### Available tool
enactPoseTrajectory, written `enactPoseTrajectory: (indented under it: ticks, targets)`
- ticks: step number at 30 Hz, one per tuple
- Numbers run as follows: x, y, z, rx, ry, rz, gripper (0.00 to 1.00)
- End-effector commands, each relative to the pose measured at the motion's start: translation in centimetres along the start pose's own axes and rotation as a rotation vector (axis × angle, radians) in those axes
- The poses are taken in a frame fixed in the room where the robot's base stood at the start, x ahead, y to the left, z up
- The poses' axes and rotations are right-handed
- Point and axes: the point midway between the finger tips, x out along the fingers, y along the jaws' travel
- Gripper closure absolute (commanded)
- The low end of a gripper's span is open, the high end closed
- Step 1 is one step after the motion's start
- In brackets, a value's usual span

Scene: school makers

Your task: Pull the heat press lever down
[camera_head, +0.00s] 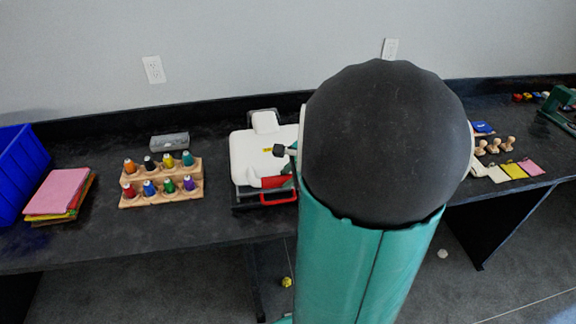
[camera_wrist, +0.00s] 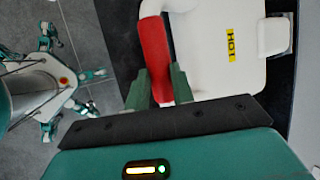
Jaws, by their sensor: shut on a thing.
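The heat press (camera_head: 250,150) stands on the dark bench, left of my arm. Its white top bears a yellow "HOT" label, which also shows in the wrist view (camera_wrist: 231,43). The lever's red grip (camera_wrist: 154,45) runs from a white arm at the top of the wrist view down between my green fingers. My gripper (camera_wrist: 161,82) is shut on this grip, with one finger on each side. In the head view the red grip (camera_head: 275,182) lies at the press's front edge, and my arm hides most of the gripper and the press's right side.
A wooden rack of thread spools (camera_head: 160,190) stands left of the press, with a small grey tin (camera_head: 169,141) behind it. Coloured sheets (camera_head: 58,192) and a blue bin (camera_head: 18,170) are further left. Wooden stamps (camera_head: 494,146) lie right of my arm. Bare bench lies before the rack.

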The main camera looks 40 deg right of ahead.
Motion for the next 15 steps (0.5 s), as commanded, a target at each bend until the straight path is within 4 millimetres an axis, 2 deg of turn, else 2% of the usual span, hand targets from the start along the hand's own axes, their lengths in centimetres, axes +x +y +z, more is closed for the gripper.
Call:
enactPoseTrajectory:
  ticks: [1, 15]
  targets:
    - [0.79, 1.44, -0.34, 0.008, -0.003, 0.028, 1.00]
    - [1.36, 1.81, -0.60, 0.010, -0.003, 0.031, 1.00]
